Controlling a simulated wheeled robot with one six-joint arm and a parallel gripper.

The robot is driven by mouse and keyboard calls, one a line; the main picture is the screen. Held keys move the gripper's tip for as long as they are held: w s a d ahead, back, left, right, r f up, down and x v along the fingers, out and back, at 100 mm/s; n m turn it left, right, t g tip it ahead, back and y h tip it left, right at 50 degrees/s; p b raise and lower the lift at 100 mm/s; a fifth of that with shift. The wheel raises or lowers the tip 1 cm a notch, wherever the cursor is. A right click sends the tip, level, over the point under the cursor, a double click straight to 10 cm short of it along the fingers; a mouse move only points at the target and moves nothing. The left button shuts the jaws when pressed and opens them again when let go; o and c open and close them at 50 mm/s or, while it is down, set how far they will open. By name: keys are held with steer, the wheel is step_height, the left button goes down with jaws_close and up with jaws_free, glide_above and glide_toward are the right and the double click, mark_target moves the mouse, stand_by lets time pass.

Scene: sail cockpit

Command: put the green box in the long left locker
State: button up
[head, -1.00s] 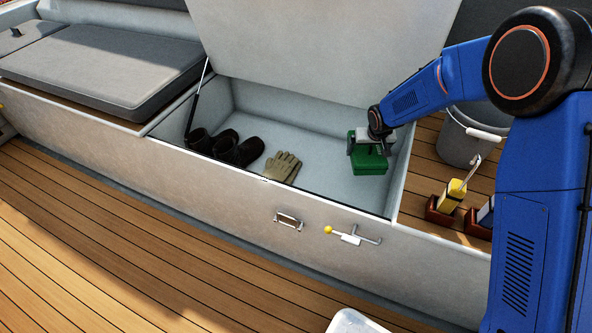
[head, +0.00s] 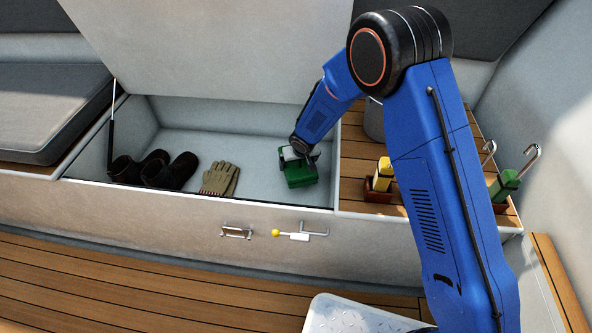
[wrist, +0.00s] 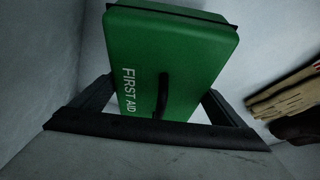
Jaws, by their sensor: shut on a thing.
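The green box (head: 300,174) is in the right part of the open locker (head: 205,113), near its right wall. In the wrist view the box (wrist: 192,55) fills the middle, with white FIRST AID lettering and a dark handle. My gripper (head: 298,153) reaches down into the locker from the right and is shut on the box, a dark finger on each side of it. I cannot tell whether the box touches the locker floor. The locker lid (head: 215,45) stands raised behind.
Black boots (head: 155,168) and tan gloves (head: 219,179) lie in the locker to the left of the box. A grey bucket (head: 374,120) and a yellow-handled item (head: 383,173) stand on the wooden deck at right. The locker floor between gloves and box is clear.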

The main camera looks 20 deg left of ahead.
steer(key=shift+f, duration=1.95)
steer(key=shift+f, duration=0.1)
steer(key=o, duration=1.4)
steer(key=v, duration=1.2)
steer(key=shift+s, duration=0.1)
